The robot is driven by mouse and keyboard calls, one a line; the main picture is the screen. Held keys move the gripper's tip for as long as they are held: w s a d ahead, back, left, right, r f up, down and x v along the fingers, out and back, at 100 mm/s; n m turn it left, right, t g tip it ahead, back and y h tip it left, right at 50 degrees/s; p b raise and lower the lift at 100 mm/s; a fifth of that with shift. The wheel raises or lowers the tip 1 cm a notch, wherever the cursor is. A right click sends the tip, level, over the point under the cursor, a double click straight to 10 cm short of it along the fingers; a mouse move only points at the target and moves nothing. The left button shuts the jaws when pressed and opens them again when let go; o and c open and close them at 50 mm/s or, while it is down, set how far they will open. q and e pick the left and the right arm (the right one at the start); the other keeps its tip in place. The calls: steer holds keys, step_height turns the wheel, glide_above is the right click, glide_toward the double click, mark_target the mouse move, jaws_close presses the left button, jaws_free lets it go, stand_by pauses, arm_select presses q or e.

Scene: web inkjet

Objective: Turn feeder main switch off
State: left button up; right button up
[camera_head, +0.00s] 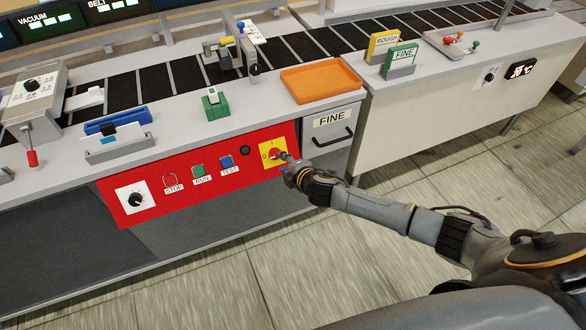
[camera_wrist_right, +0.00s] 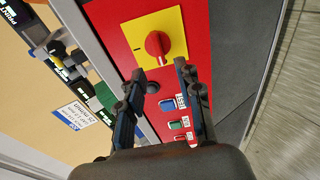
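The feeder main switch is a red rotary knob on a yellow plate (camera_head: 267,146) at the right end of a red panel, partly hidden by my right gripper. In the wrist view the knob (camera_wrist_right: 156,44) shows clearly, its white line pointing down toward my fingers. A dark mark on the plate is left of the knob there. The head view shows a small 0 at the plate's left. My right gripper (camera_wrist_right: 159,70) is open, its fingertips spread at the knob's lower edge; contact cannot be told. It also shows in the head view (camera_head: 285,160). My left gripper is not in view.
The red panel (camera_head: 220,190) also carries STOP, RUN (camera_head: 198,171) and TEST (camera_head: 226,162) buttons and a black dial (camera_head: 134,200). A FINE drawer (camera_head: 331,138) is right of the panel. An orange tray (camera_head: 322,83) sits on the counter above. The floor in front is clear.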

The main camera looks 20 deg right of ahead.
steer(key=v, duration=0.6)
stand_by(0.4)
steer(key=s+d+f+m+g+h, duration=0.1)
steer(key=s+d+f+m+g, duration=0.15)
steer(key=s+f, duration=0.45)
steer(key=s+d+f+m+g, duration=0.1)
steer(key=s+d+f+m, duration=0.2)
steer(key=f, duration=0.7)
steer(key=s+d+f+m+g+h, duration=0.15)
steer(key=s+f+m, duration=0.3)
steer(key=f, duration=0.45)
steer(key=s+a+f+m+g, duration=0.1)
steer(key=s+f, duration=0.3)
steer(key=s, duration=0.7)
steer(key=s+a+f+m+g, duration=0.2)
steer(key=s+f, duration=0.3)
steer(key=s, duration=0.7)
steer(key=s+a+f+m+g, duration=0.1)
steer(key=s+f+m+g, duration=0.2)
steer(key=s, duration=0.8)
step_height(320, 180, down, 2)
steer(key=shift+s+a+f+m, duration=0.15)
steer(key=shift+s+a+m, duration=0.1)
steer(key=shift+s+m, duration=0.2)
steer(key=shift+w+y, duration=0.1)
steer(key=shift+y, duration=0.15)
